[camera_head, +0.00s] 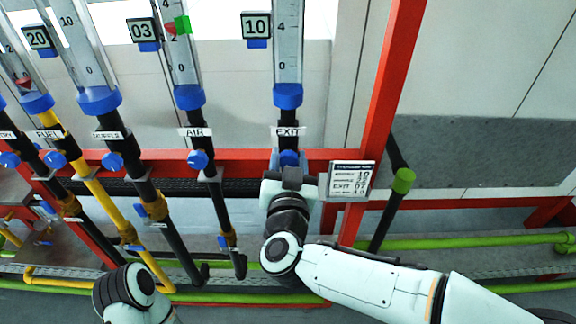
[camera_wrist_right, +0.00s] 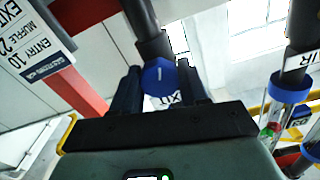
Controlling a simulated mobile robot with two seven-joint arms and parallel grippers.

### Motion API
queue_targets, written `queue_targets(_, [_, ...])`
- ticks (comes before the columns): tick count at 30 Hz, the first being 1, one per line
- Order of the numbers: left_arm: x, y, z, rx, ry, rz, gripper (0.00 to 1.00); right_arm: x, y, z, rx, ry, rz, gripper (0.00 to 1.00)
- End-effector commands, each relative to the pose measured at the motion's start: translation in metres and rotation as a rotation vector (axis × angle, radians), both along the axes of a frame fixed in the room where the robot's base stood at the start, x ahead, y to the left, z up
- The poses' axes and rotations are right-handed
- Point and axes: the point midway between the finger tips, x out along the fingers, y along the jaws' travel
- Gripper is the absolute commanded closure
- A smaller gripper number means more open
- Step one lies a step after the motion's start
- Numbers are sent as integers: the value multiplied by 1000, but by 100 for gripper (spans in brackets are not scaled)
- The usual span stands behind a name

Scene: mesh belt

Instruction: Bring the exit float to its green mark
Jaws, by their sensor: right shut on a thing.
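The EXIT tube (camera_head: 289,45) is a clear upright gauge with a blue base, a scale showing 0 and 4, and a number plate reading 10. Its upper end is cut off by the picture's top edge. I see neither a float nor a green mark on its visible part. Below the EXIT label (camera_head: 288,132) is the blue EXIT knob (camera_head: 289,157). My right gripper (camera_head: 289,172) is at this knob. In the right wrist view the knob (camera_wrist_right: 158,77) sits between the two dark fingers, which are shut on it. My left gripper is out of view; only part of that arm shows.
The AIR tube (camera_head: 185,60), with a red float and a green mark, stands to the left, with its own blue knob (camera_head: 198,159). Further tubes and pipes stand beyond. A printed card (camera_head: 350,180) and a red post (camera_head: 388,90) are close right of my right gripper.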

Motion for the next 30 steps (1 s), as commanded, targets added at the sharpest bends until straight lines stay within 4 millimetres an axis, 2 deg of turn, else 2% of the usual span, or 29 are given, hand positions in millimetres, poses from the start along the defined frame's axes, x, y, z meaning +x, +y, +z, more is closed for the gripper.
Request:
queue_targets(6, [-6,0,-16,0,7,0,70,0,0,-2,178,-1,0,87])
queue_targets(15, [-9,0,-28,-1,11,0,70,0,-1,-2,354,1,0,87])
queue_targets(30, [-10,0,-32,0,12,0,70,0,-1,0,434,1,0,87])
